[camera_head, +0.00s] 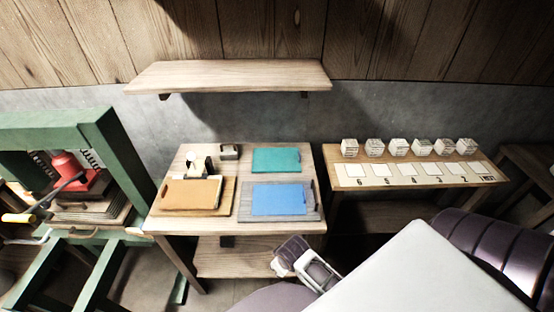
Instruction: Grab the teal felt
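The teal felt (277,160) is a flat rectangular sheet lying at the back right of the wooden table (250,232). Nothing covers it. My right gripper (296,256) shows at the table's front edge, below the blue sheet and well short of the teal felt, with no contact with it. Its fingers are small and seen at an angle, so I cannot tell whether they are open or shut. I see nothing held in it. My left gripper is not in view.
A blue sheet (279,199) on a grey board and a tan sheet (191,194) on a wooden board lie nearer the front. Small items (200,164) stand at back left. A shelf (230,75) hangs above. A green press (95,130) stands left, a numbered bench (415,184) right.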

